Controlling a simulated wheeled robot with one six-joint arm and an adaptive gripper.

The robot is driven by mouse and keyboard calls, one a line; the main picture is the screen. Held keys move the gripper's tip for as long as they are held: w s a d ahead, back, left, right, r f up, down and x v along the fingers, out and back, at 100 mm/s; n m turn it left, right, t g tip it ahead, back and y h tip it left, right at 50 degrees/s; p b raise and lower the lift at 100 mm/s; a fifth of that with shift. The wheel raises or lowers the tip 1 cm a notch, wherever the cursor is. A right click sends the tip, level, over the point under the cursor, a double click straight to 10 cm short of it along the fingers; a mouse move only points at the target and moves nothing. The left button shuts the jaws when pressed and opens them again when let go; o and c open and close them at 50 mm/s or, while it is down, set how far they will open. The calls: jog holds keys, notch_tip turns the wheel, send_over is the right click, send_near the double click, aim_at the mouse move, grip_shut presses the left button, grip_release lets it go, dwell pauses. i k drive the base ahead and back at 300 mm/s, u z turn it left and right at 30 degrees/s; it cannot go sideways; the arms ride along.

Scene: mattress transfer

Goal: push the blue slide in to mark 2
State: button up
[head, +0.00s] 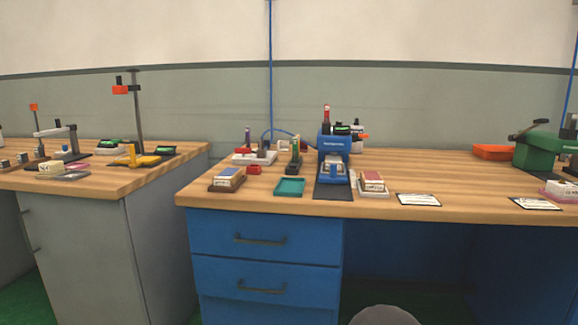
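A blue bench machine (334,148) stands upright near the front edge of the wooden workbench. A low blue and pale slide part (335,172) sits at its front, above a dark base plate (333,190). The slide is too small in the head view to tell how far in it sits. No numbered marks, including mark 2, can be read. My gripper is not in view.
A teal tray (290,187) and a block stack (228,179) lie left of the machine; another stack (372,182) and a white card (418,200) lie right. A green machine (545,150) stands far right. The bench (430,170) is mostly clear between.

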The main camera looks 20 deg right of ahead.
aim_at(332, 177)
jog(key=u, duration=0.15)
jog(key=i, duration=0.9)
jog(key=z, duration=0.4)
